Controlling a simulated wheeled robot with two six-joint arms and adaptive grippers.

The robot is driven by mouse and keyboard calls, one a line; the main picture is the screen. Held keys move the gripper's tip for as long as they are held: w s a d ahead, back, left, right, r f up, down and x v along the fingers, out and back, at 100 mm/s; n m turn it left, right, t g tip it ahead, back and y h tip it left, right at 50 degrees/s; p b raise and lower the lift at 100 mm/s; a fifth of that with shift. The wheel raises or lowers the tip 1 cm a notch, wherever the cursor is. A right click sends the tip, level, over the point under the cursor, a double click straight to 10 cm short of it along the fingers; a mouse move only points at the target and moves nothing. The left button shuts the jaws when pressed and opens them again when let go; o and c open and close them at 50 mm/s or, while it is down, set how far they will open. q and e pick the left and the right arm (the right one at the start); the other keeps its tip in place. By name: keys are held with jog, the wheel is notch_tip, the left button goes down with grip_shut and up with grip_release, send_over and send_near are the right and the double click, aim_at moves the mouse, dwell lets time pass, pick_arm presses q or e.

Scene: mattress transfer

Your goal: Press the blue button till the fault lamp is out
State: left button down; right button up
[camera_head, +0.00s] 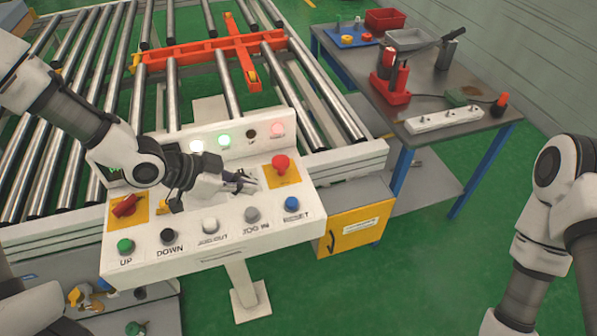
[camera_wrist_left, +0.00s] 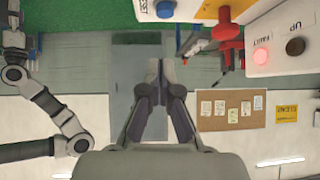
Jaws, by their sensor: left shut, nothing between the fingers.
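The blue button (camera_head: 291,203), labelled RESET, is at the right end of the front button row on the white control panel (camera_head: 222,255). It also shows at the top of the left wrist view (camera_wrist_left: 164,9). The fault lamp (camera_head: 278,129) at the right end of the panel's upright back glows pinkish red; in the left wrist view the lamp (camera_wrist_left: 261,57) is clearly lit red. My left gripper (camera_head: 250,183) is shut and empty above the panel, left of and behind the blue button, apart from it.
A red mushroom button (camera_head: 281,163) stands on a yellow plate close to my left gripper. A red switch (camera_head: 125,206) is at the panel's left. A grey JOG IN button (camera_head: 252,214) neighbours the blue one. Behind are conveyor rollers (camera_head: 75,95); a tool table (camera_head: 440,90) stands right.

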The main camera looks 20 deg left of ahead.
pick_arm(q)
jog(key=r, duration=0.1)
jog(key=p, duration=0.1)
send_over(285, 209)
jog(key=shift+m, duration=0.4)
jog(key=f, duration=0.6)
jog(key=shift+s+f, duration=0.15)
jog(key=shift+s, duration=0.1)
jog(key=f, duration=0.1)
jog(key=f+p, duration=0.1)
jog(key=f, duration=0.1)
jog(key=shift+w+f, duration=0.2)
jog(key=shift+w, duration=0.05)
jog(key=shift+a+f, duration=0.1)
jog(key=shift+f, duration=0.15)
